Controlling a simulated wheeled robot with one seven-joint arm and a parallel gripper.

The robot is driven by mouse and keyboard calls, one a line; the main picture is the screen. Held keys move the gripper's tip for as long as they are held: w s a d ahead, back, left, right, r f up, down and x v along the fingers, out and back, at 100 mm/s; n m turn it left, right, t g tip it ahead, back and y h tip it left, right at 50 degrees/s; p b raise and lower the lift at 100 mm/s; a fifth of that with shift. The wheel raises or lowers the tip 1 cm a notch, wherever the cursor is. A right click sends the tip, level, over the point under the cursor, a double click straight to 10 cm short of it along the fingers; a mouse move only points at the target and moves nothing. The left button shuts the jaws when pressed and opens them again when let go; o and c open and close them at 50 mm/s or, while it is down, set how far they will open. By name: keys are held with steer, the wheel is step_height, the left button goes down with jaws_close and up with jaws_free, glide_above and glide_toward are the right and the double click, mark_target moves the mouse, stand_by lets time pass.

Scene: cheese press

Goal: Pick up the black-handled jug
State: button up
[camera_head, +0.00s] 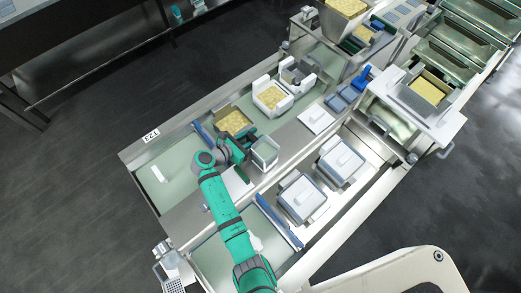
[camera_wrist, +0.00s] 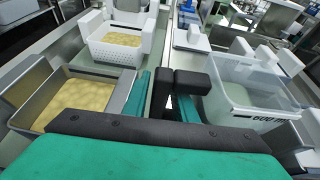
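The jug is a clear, open-topped box-shaped vessel with "600 ml" marking. It stands on the worktop at the right of the wrist view (camera_wrist: 245,92) and just right of my gripper in the head view (camera_head: 265,153). Its black handle (camera_wrist: 193,82) is on the jug's left side, by my fingertips. My gripper (camera_wrist: 163,105) has its teal fingers apart, one each side of a black upright part that looks like the handle grip. A thin bright gap shows beside the right finger. In the head view my gripper (camera_head: 236,150) is low, close to the jug; its fingers are hard to make out.
A metal tray of yellow curd (camera_wrist: 75,105) is close on my gripper's left. A white perforated mould with curd (camera_wrist: 118,45) stands beyond it. White-lidded moulds (camera_head: 302,197) stand right of the jug across a rail. The worktop's left end (camera_head: 165,175) is mostly free.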

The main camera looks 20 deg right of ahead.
steer(key=shift+w+d+f, duration=0.25)
steer(key=shift+d, duration=0.25)
jaws_close()
steer(key=shift+r, duration=0.15)
